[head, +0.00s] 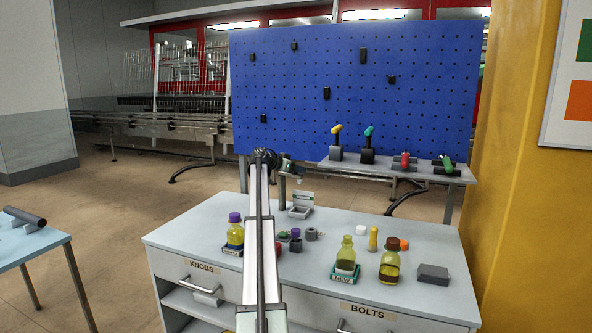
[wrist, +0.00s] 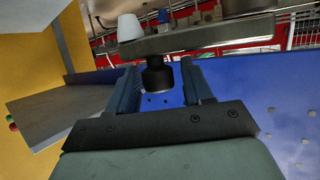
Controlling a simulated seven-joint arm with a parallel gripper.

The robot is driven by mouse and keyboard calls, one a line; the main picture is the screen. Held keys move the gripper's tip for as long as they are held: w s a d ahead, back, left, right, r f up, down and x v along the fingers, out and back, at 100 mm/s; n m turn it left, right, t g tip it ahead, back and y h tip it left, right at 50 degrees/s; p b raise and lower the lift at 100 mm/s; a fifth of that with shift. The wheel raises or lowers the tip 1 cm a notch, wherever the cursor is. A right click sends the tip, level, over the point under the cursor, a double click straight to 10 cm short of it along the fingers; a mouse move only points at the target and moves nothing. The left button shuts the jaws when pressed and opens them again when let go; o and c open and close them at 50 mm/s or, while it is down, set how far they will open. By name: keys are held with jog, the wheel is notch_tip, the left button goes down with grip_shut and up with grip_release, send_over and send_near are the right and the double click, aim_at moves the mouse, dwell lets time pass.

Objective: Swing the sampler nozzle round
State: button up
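In the wrist view a grey bar (wrist: 215,36) crosses the top, with a pale cup-like piece (wrist: 130,27) near its left end. A short black cylinder (wrist: 157,76) projects from the bar towards me. These may be parts of the sampler nozzle; I cannot tell for sure. My gripper (wrist: 160,68) has its fingers apart on either side of the black cylinder, with narrow gaps showing. In the head view my gripper (head: 288,166) is at the far end of my arm, in front of the blue board's lower left. No nozzle shows clearly there.
A blue pegboard (head: 350,75) stands behind, with a shelf (head: 335,165) of coloured-handled fittings at its lower right. The drawer counter (head: 200,240) below holds bottles, including a purple-capped one (head: 236,233), and small parts. A yellow column (head: 520,180) is at right.

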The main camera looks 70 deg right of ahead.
jog(key=shift+o, duration=0.3)
jog(key=shift+a, duration=0.1)
jog(key=v, duration=1.3)
jog(key=shift+w+a+r, duration=0.15)
jog(key=shift+a, duration=0.1)
